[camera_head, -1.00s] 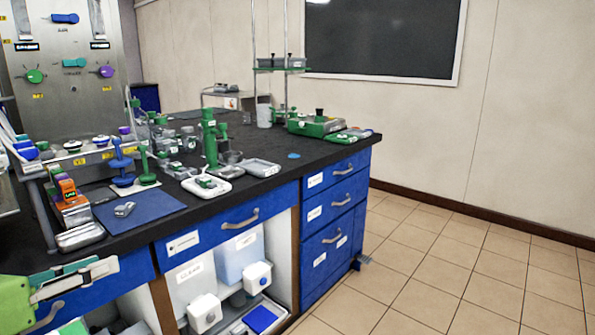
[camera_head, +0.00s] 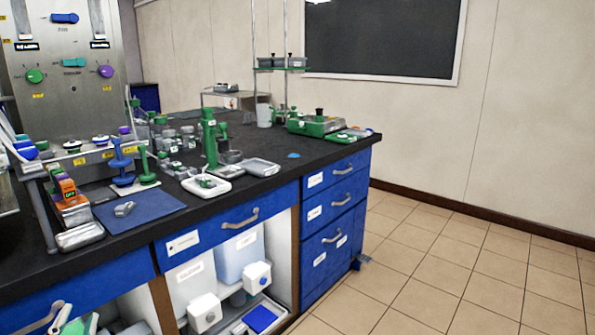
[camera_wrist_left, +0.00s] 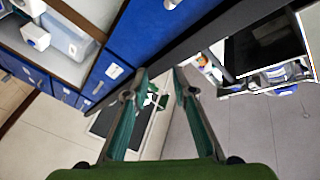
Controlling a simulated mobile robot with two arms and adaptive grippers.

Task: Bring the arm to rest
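My left gripper (camera_wrist_left: 160,85) shows in the wrist view with its two green fingers apart and nothing between them. In the head view only a small part of the left gripper (camera_head: 72,322) shows at the bottom left edge, in front of the blue cabinet fronts and below the bench top. The rest of the left arm is out of the frame. My right gripper is in neither view.
The black bench top (camera_head: 325,148) carries green stands, trays and a blue mat (camera_head: 165,204). Blue drawers (camera_head: 335,200) and an open shelf with white-capped containers (camera_head: 205,313) lie below. The tiled floor (camera_head: 450,260) at the right is clear.

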